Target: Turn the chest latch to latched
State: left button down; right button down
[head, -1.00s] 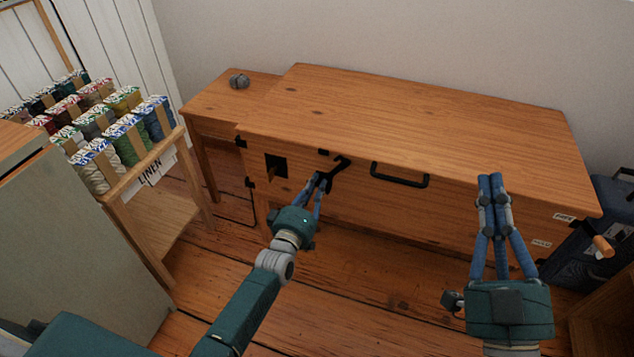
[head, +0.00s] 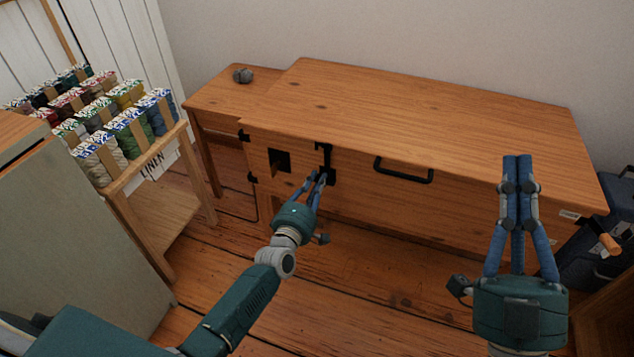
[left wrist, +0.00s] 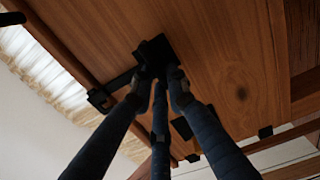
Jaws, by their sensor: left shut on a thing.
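The chest latch (head: 327,160) is a black lever on a square base on the front of the wooden chest (head: 430,105). In the head view the lever stands about upright, its upper end at a small black catch near the lid edge. My left gripper (head: 321,177) is shut on the latch, near its base. The left wrist view shows the latch bar (left wrist: 122,80) reaching a black bracket (left wrist: 98,99), with the gripper fingers (left wrist: 160,75) at the base end. The fingers hide part of the latch. My right gripper (head: 517,160) is shut and empty in front of the chest's right part.
A rack of thread spools (head: 120,125) stands left. A small grey object (head: 243,76) lies on the side table. A dark blue case (head: 595,245) stands right.

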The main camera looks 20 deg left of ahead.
pick_arm(q)
jog(key=shift+f, duration=0.1)
dwell(0.3)
jog(key=c, duration=1.7)
grip_release()
jog(key=shift+s, duration=0.1)
jog(key=s, duration=1.2)
jog(key=shift+a, duration=0.25)
